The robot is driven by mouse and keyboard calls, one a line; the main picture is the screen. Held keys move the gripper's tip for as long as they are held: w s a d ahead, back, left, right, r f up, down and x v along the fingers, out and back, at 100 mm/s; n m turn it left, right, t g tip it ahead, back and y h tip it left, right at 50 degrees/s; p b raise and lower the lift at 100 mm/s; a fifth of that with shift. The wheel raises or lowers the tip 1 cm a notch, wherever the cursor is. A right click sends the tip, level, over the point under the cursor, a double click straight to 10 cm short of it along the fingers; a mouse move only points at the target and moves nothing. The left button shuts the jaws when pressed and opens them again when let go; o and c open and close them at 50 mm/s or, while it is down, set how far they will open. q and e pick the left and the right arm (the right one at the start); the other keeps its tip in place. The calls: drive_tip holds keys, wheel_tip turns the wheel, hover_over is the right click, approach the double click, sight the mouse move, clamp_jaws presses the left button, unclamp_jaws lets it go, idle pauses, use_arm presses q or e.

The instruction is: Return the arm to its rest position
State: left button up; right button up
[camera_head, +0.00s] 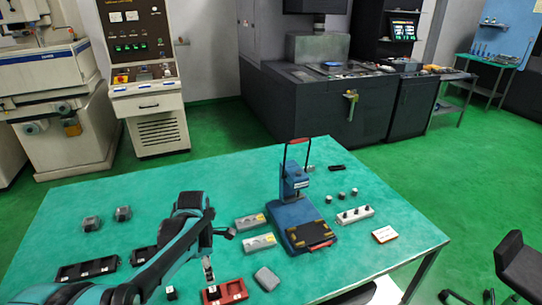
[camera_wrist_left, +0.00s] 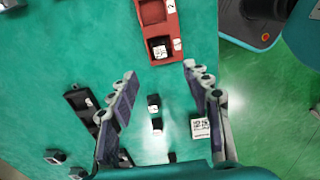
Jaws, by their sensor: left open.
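My left arm (camera_head: 180,240) reaches in from the lower left of the head view, over the green table (camera_head: 150,195). My left gripper (camera_head: 209,272) points down close to the red tray (camera_head: 237,286); from this view I cannot tell the exact height. In the left wrist view the gripper (camera_wrist_left: 158,75) has its two fingers spread wide with nothing held between them. The red tray (camera_wrist_left: 173,25) lies ahead of the fingertips, with a tagged dark block (camera_wrist_left: 159,49) in its near compartment. My right gripper is not in view.
A blue press (camera_head: 292,210) with a red handle stands right of the arm. Grey blocks (camera_head: 250,222) lie between them. Small black blocks (camera_wrist_left: 153,101) and a black tray (camera_wrist_left: 80,102) show below the gripper. The table's back left is mostly clear.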

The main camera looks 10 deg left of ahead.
use_arm(q)
drive_tip(key=s+d+r+m+t, duration=0.3)
drive_tip(key=s+d+m, duration=0.2)
drive_tip(key=m, duration=0.7)
drive_tip(key=s+d+r+m+t, duration=0.2)
drive_tip(key=s+d+m+t, duration=0.2)
drive_tip(key=m, duration=0.8)
drive_tip(key=shift+s+d+r, duration=0.4)
drive_tip(key=shift+s+d, duration=0.35)
drive_tip(key=shift+s, duration=0.3)
